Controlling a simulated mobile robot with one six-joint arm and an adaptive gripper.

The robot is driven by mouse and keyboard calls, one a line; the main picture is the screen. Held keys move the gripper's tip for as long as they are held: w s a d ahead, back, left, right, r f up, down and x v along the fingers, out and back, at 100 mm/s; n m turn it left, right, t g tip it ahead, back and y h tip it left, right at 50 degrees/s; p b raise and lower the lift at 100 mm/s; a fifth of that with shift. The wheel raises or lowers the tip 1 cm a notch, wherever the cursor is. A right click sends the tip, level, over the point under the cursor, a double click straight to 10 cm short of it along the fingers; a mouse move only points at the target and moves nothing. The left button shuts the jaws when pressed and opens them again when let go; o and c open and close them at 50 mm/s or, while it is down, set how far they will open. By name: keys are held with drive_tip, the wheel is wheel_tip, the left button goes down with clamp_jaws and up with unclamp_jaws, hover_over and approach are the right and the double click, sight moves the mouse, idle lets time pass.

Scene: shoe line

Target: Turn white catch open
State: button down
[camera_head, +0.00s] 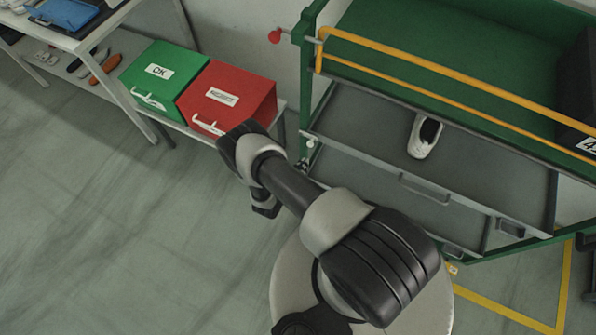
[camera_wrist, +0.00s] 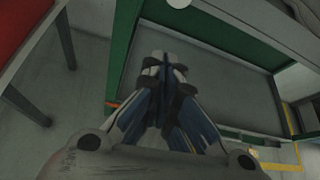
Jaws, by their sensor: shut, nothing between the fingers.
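The white catch (camera_head: 310,143) is a small round knob on the left post of the green rack in the head view, at the corner of a grey drawer. A white round piece (camera_wrist: 178,3), which looks like this catch, is cut off by the top edge of the wrist view. My gripper (camera_wrist: 158,60) shows in the wrist view with its blue and grey fingers together, nothing between them. In the head view my arm hides the gripper's fingers.
The green rack (camera_head: 305,70) has a yellow rail (camera_head: 450,84) and a red knob (camera_head: 275,36). A grey drawer (camera_head: 360,115) holds a white shoe (camera_head: 424,136). A green box (camera_head: 150,68) and red box (camera_head: 235,90) stand left. Floor is clear at left.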

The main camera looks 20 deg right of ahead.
drive_tip(key=shift+w+d+r+p, duration=0.3)
drive_tip(key=shift+w+d+r, duration=0.85)
drive_tip(key=shift+w+d, duration=0.2)
